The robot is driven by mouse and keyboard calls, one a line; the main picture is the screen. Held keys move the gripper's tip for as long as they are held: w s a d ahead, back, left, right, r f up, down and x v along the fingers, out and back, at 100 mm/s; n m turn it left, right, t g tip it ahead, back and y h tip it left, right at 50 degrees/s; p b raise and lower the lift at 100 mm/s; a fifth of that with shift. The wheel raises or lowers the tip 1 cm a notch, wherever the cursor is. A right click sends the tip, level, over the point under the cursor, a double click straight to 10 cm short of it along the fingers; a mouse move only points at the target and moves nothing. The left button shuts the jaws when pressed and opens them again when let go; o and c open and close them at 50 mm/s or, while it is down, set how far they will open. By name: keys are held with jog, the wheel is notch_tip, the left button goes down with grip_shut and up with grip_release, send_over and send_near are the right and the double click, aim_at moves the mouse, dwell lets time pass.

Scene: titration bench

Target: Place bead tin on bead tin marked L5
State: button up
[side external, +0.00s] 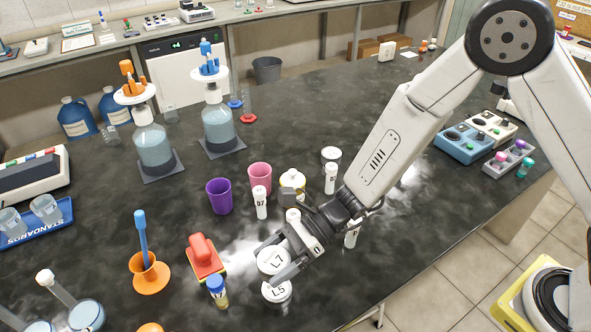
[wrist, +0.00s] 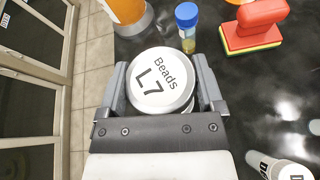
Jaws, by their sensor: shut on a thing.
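The white round bead tin marked L7 (side external: 272,260) is held between the fingers of my gripper (side external: 280,265). In the wrist view the L7 lid (wrist: 160,80), reading "Beads L7", faces the camera between the two grey fingers of the gripper (wrist: 162,88). The white bead tin marked L5 (side external: 277,292) stands on the dark bench just in front of and below L7 in the side view, its lid label readable. The height of L7 above the bench is hard to tell. L5 is not clearly seen in the wrist view.
White tubes, including one marked B7 (side external: 261,202), and purple (side external: 219,196) and pink (side external: 260,177) cups stand behind. The bench's front edge is close.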

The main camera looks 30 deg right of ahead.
aim_at(274, 271)
jog(key=shift+f, duration=1.4)
jog(key=shift+f, duration=0.15)
jog(key=shift+f, duration=1.65)
jog(key=o, duration=1)
jog(key=shift+f, duration=0.1)
jog(key=shift+d+r, duration=0.1)
jog(key=shift+r, duration=0.1)
jog(key=v, duration=1.2)
